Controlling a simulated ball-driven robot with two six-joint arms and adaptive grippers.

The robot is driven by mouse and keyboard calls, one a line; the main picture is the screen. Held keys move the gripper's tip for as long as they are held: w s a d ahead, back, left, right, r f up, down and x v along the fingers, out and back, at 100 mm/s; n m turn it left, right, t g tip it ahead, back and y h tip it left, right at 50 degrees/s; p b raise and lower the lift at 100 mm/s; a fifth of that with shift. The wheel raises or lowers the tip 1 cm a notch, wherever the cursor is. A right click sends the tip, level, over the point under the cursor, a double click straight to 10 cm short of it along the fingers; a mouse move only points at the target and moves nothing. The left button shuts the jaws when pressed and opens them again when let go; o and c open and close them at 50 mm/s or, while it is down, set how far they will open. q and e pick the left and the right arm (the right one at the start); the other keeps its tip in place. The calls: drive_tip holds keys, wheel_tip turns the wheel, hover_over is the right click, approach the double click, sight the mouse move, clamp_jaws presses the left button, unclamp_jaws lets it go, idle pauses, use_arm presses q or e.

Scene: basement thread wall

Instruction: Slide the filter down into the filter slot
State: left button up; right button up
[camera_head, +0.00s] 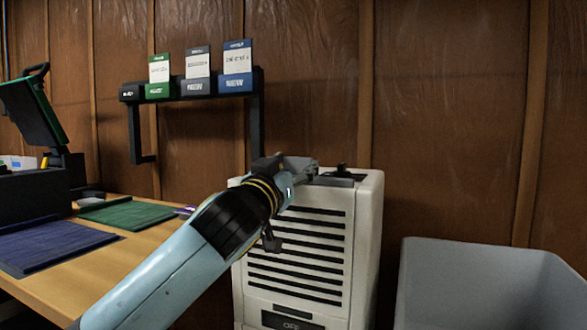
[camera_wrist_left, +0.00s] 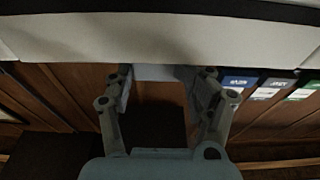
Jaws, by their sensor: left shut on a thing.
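The white appliance (camera_head: 364,230) with dark vent slats stands in the middle of the head view. My left gripper (camera_head: 302,167) is at the left part of its top. In the left wrist view, its two fingers (camera_wrist_left: 160,78) are shut on a pale grey piece, the filter (camera_wrist_left: 155,73). Only a small part of the filter shows, against the appliance's white edge (camera_wrist_left: 160,40). The filter slot cannot be made out, so I cannot tell how far the filter sits in it. My right gripper is not in view.
A dark fitting (camera_head: 340,175) sits on the appliance's top, right of the gripper. A grey bin (camera_head: 480,290) stands at right. A wall rack (camera_head: 190,93) with green, grey and blue cards hangs behind. A wooden table (camera_head: 120,245) with green and blue mats is at left.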

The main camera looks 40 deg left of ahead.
use_arm(q)
drive_tip(key=shift+f, duration=0.2)
drive_tip(key=o, duration=1.4)
drive_tip(key=v, duration=1.2)
